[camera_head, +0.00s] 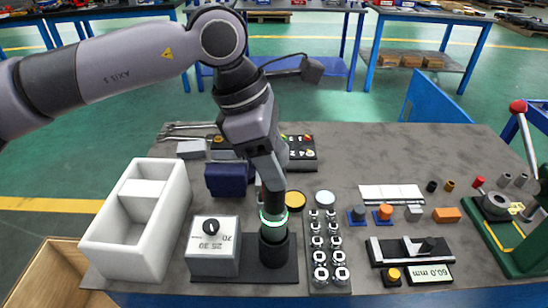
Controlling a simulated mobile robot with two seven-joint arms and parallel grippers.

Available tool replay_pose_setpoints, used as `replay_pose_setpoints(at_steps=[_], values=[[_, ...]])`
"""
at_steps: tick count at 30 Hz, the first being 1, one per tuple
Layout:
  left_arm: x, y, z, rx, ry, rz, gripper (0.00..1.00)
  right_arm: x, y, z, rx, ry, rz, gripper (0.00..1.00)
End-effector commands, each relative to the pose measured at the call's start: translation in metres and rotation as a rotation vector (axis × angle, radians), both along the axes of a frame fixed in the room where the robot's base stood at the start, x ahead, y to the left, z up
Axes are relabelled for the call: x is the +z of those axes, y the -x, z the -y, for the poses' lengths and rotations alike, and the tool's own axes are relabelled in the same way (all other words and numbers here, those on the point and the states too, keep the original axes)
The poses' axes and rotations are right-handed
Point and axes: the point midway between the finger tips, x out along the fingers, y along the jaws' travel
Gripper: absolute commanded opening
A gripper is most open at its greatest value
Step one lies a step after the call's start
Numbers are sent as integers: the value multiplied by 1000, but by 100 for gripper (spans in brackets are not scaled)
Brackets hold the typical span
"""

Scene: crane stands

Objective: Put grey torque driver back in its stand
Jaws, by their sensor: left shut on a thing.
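My left gripper (272,196) reaches down from the upper left and is shut on the grey torque driver, most of which the fingers hide. A pale green ring (273,219) shows just below the fingers, at the top of the dark stand (275,252). The stand is a black cup on a dark base plate, beside a grey box with a dial (213,247). The driver's lower end is not visible, so I cannot tell how deep it sits in the cup. My right gripper is not in view.
A white two-part bin (137,262) stands left of the dial box. A rack of several metal sockets (319,282) is close right of the stand. A dark blue block (227,180) is behind it. A gauge reading 60.0 mm (430,273) lies further right.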

Motion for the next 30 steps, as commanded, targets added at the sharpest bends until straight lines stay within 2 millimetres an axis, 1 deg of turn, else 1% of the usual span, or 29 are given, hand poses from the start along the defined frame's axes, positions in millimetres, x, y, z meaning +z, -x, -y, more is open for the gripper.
replay_pose_setpoints(at_steps=[28, 29, 30], values=[[-32, 0, 1, 0, 5, 4, 0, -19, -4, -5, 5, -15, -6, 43], [-30, 0, 1, 0, 5, 4, 57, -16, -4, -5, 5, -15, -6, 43], [-30, 0, 0, 0, 4, 4, 70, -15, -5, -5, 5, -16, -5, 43]])
